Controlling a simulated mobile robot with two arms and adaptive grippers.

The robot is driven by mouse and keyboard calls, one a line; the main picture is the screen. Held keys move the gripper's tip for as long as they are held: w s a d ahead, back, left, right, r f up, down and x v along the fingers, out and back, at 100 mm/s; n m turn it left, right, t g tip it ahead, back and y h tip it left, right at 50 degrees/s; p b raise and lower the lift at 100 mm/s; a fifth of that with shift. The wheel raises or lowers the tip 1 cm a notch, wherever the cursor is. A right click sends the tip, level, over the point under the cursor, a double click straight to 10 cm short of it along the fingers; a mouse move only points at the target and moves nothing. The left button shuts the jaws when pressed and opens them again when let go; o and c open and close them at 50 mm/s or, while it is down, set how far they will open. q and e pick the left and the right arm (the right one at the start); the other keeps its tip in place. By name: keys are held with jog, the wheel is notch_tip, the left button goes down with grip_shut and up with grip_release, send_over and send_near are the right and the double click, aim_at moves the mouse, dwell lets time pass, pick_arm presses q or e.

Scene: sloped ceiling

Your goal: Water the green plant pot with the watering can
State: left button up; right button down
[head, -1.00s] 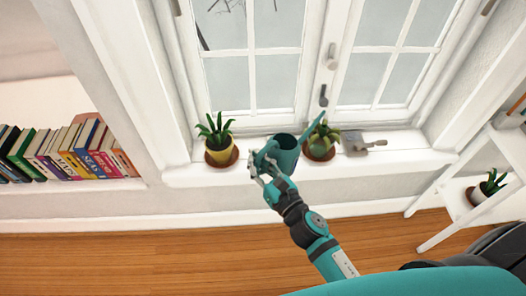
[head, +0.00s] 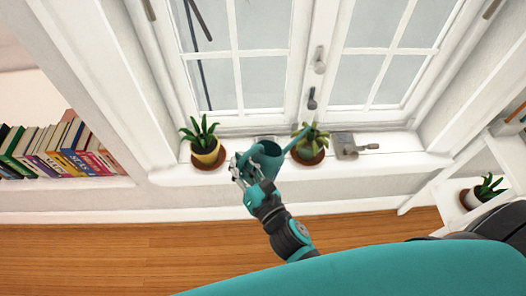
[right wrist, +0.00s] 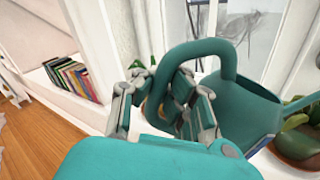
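The teal watering can (head: 268,162) is in front of the window sill, with its spout pointing up and right across the green plant pot (head: 307,155). That pot stands on a brown saucer on the sill and holds a leafy plant. My right gripper (head: 240,170) is shut on the can's handle. In the right wrist view, the handle (right wrist: 222,52) passes between the fingers (right wrist: 165,98), and the can body (right wrist: 245,118) is to their right. The can looks close to upright. No water shows. Part of the green pot is hidden by its leaves and the spout. My left gripper is out of view.
A yellow plant pot (head: 207,155) stands on the sill left of the can. A grey metal object with a handle (head: 352,147) lies right of the green pot. Books (head: 65,150) fill a ledge at left. A white shelf (head: 455,200) with another plant is at right.

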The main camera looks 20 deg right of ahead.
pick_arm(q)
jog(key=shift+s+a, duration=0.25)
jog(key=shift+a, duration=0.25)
pick_arm(e)
jog(key=shift+a+r, duration=0.2)
jog(key=shift+d+r+m+p, duration=0.1)
jog(key=shift+r+m+p, duration=0.2)
jog(key=shift+r+p, duration=0.45)
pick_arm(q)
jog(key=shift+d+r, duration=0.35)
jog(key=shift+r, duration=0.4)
pick_arm(e)
jog(key=shift+f, duration=0.1)
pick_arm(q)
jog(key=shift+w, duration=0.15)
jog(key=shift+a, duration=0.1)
